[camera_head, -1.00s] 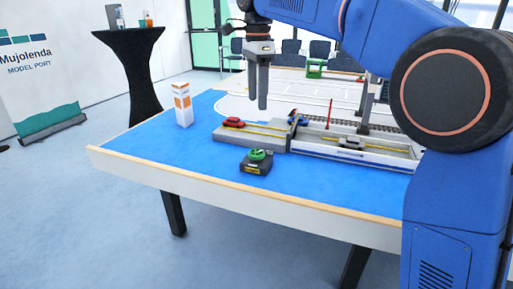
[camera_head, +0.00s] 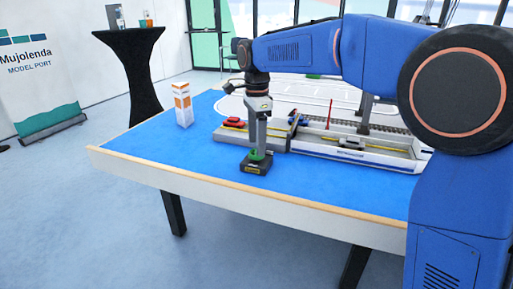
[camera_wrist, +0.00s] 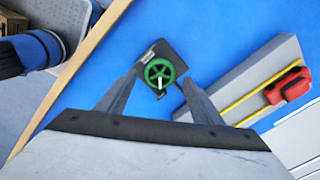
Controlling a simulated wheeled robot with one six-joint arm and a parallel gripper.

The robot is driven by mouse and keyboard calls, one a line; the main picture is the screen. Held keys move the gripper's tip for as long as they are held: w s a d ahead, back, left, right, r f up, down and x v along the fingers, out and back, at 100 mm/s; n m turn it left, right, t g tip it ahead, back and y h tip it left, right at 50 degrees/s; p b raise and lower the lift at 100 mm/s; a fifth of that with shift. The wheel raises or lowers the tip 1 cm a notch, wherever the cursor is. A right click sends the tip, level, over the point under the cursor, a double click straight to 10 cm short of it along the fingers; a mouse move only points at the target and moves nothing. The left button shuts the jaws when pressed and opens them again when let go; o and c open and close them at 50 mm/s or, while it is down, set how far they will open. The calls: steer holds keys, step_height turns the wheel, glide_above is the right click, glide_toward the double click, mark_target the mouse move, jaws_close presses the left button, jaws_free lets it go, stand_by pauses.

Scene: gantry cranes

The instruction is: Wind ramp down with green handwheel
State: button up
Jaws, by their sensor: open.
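The green handwheel (camera_wrist: 159,73) sits on a small dark box on the blue table; it is a spoked wheel with a pale handle knob. In the head view the handwheel (camera_head: 257,156) is partly hidden by my gripper. My gripper (camera_head: 258,147) points down right over it. In the wrist view my gripper (camera_wrist: 158,82) is open, with one finger on each side of the wheel; I cannot tell whether the fingers touch it. The ramp (camera_head: 296,119), small and with a blue vehicle by it, stands between the grey quay and the white ferry model.
A grey quay block (camera_wrist: 250,82) with a red car (camera_wrist: 288,87) and yellow line lies right of the wheel. The white ferry model (camera_head: 365,155) is beyond it. A white-orange box (camera_head: 183,104) stands at the left. Blue table (camera_head: 150,140) is clear in front.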

steer(key=shift+f, duration=1.45)
steer(key=c, duration=1.1)
steer(key=shift+o, duration=0.2)
